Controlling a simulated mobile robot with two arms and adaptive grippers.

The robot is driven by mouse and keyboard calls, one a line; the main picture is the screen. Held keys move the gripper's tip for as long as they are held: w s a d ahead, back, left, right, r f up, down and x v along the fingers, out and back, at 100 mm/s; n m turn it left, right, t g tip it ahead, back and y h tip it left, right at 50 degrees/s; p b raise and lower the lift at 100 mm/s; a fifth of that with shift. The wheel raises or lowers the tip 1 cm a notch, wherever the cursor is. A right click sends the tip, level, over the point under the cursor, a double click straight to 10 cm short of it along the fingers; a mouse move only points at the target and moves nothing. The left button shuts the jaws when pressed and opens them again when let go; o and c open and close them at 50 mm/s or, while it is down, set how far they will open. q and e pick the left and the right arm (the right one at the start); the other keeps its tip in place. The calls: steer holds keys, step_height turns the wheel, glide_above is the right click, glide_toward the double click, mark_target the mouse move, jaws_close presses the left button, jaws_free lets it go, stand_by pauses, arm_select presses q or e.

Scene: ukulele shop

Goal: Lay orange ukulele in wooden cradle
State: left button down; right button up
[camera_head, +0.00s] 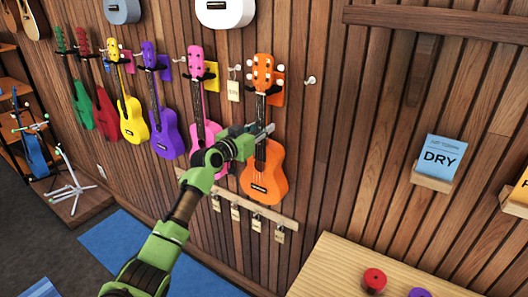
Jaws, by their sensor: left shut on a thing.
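The orange ukulele (265,176) hangs upright on the slatted wall, its headstock at a wall hook with an orange card behind it. My left gripper (264,131) is shut on the ukulele's neck, just above the body. The arm reaches up from the lower left. The ukulele's upper neck and body show; part of the neck is hidden by the gripper. I cannot make out a wooden cradle in this view. My right gripper is not in view.
A pink ukulele (205,131) hangs close on the left, with purple, yellow, red and green ones beyond. Tags hang from a wooden rail (243,209) below. A wooden table (345,268) at lower right bears a red object (374,279). A DRY card (440,157) stands on a ledge.

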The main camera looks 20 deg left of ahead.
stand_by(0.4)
arm_select(q)
steer(key=shift+r+p, duration=1)
steer(key=shift+r, duration=0.45)
steer(key=shift+s+a+p, duration=0.2)
steer(key=shift+s+p, duration=0.35)
steer(key=shift+s, duration=0.7)
steer(key=shift+s+a+p, duration=0.2)
steer(key=shift+s+p, duration=0.35)
steer(key=shift+s, duration=0.7)
steer(key=shift+s, duration=0.25)
steer(key=shift+s+a+p, duration=0.2)
steer(key=shift+s+p, duration=0.25)
steer(key=shift+s, duration=0.9)
steer(key=shift+s+a+p, duration=0.2)
steer(key=shift+s+p, duration=0.25)
steer(key=shift+s, duration=0.9)
steer(key=shift+f, duration=0.1)
